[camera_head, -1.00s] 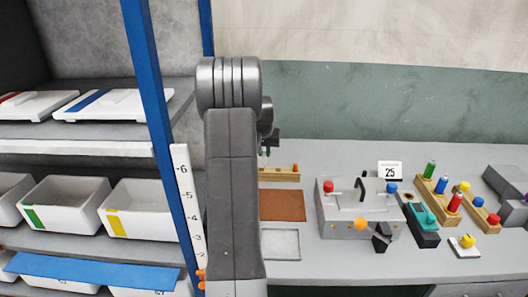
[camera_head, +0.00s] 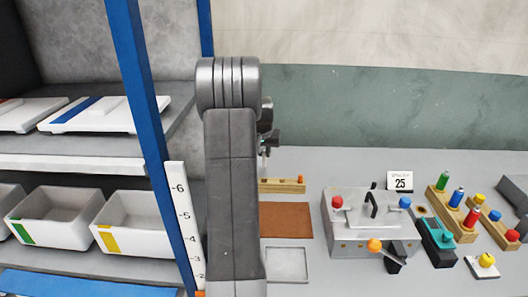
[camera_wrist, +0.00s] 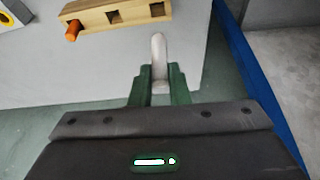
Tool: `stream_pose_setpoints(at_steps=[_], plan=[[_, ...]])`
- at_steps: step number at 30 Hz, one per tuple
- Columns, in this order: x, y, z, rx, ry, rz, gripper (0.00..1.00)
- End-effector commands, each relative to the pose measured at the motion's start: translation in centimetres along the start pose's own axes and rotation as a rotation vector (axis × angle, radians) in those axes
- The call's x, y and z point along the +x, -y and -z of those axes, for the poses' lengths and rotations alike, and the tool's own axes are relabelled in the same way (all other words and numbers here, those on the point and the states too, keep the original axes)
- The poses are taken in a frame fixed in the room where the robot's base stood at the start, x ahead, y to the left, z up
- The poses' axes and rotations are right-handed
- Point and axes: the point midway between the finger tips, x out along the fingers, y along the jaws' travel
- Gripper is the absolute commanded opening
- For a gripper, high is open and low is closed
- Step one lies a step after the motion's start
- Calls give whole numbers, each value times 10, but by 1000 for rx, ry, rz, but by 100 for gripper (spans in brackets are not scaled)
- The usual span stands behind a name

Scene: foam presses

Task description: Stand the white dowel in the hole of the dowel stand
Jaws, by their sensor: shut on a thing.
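My gripper (camera_wrist: 156,84) is shut on the white dowel (camera_wrist: 158,50), which sticks out past the fingertips. In the head view my gripper (camera_head: 268,143) is mostly behind my arm, above the bench's back left. A wooden block (camera_wrist: 128,12) with square holes and an orange peg (camera_wrist: 73,31) lies just beyond the dowel in the wrist view. The block also shows in the head view (camera_head: 280,187). The dowel appears apart from it. A small tan piece with a dark round hole (camera_head: 422,210) sits right of the press; I cannot tell which is the dowel stand.
A grey press (camera_head: 360,225) with red and blue knobs stands mid-bench. Right of it are a teal fixture (camera_head: 438,238) and wooden racks of coloured pegs (camera_head: 455,208). A brown mat (camera_head: 285,220) lies before the block. A blue shelf post (camera_head: 150,120) and bins stand left.

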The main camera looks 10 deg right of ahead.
Motion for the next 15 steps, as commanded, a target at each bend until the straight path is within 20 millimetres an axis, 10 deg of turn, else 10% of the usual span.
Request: stream_pose_setpoints(at_steps=[15], plan=[[44, 0, -18, 0, 0, 0, 0]])
